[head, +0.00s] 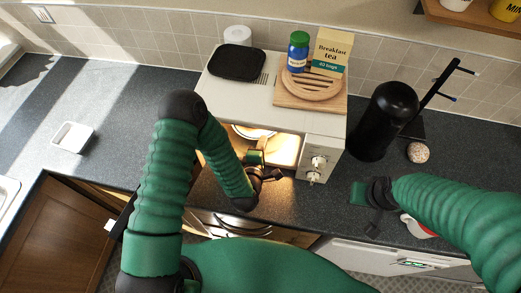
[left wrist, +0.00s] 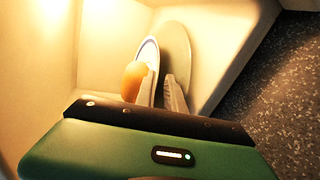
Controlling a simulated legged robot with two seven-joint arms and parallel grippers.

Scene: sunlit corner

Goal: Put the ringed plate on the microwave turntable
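The ringed plate, white with a blue rim (left wrist: 150,48), is inside the lit microwave (head: 325,150), with a round orange-brown thing (left wrist: 133,75) on it. In the left wrist view the plate shows nearly edge-on beside a pale disc (left wrist: 177,48), which looks like the turntable. Whether they touch is unclear. My left gripper (left wrist: 160,92) has its two fingers apart, at the near edges of plate and disc; I see nothing clamped between them. In the head view my left gripper (head: 255,158) is at the microwave opening. My right gripper (head: 362,194) is over the counter; its fingers are unclear.
On the microwave are a black pad (head: 237,62), a wooden board (head: 283,97), a blue jar (head: 298,52) and a tea box (head: 332,50). A black canister (head: 384,120) stands right of it. A red and white object (head: 418,227) is under my right arm. The left counter is mostly free.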

